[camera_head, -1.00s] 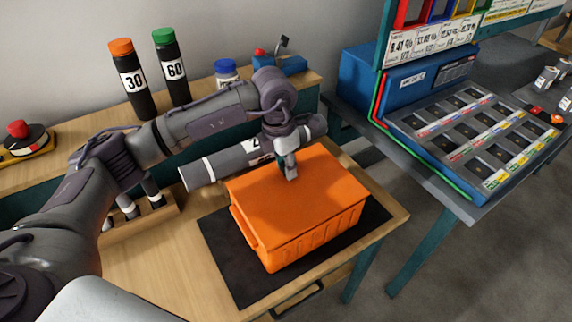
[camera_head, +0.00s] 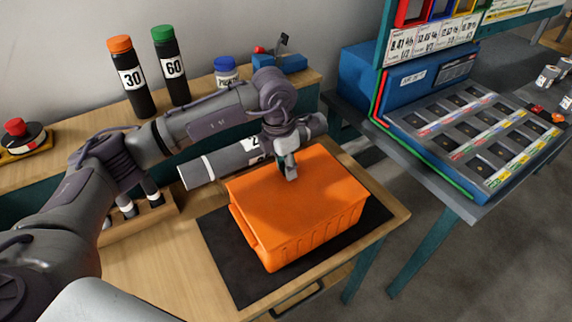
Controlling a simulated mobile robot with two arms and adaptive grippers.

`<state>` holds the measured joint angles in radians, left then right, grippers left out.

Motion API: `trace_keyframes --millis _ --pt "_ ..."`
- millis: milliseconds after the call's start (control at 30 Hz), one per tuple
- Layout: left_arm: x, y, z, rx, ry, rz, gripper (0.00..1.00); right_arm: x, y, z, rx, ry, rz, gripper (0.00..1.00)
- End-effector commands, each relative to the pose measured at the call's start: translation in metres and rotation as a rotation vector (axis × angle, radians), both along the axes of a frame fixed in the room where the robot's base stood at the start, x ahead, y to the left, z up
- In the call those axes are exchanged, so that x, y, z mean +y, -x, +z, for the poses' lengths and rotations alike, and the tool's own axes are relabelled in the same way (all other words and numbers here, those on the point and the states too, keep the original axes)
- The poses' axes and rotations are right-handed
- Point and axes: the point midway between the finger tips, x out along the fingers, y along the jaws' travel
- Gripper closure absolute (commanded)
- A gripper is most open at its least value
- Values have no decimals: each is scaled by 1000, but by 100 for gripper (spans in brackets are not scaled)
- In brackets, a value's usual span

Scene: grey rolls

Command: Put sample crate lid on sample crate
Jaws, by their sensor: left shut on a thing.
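The orange sample crate (camera_head: 310,233) stands on a black mat (camera_head: 230,262) on the wooden table. The flat orange sample crate lid (camera_head: 300,192) lies over the crate's top. From this angle I cannot tell whether it is fully seated. My left gripper (camera_head: 289,172) reaches down at the lid's far side, near its middle, and is shut on the lid. The part of the lid between the fingertips is mostly hidden. My right gripper is not in view.
A grey roll (camera_head: 222,163) lies behind the crate. Black bottles with orange (camera_head: 129,77) and green (camera_head: 171,66) caps stand on the back shelf with a blue-capped jar (camera_head: 227,72). A blue tray station (camera_head: 450,125) is at the right.

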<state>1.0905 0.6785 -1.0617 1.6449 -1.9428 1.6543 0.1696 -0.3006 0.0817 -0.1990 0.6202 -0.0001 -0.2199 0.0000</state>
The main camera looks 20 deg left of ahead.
Motion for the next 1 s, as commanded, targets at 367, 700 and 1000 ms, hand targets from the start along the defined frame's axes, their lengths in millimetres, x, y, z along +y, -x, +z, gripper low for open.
trace_keyframes --millis 367,700,1000 --pt "0 0 0 -1 1 0 100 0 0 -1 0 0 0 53" --pt "0 0 0 -1 1 0 40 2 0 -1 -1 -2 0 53" --pt "0 0 7 -2 0 0 40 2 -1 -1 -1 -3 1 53"
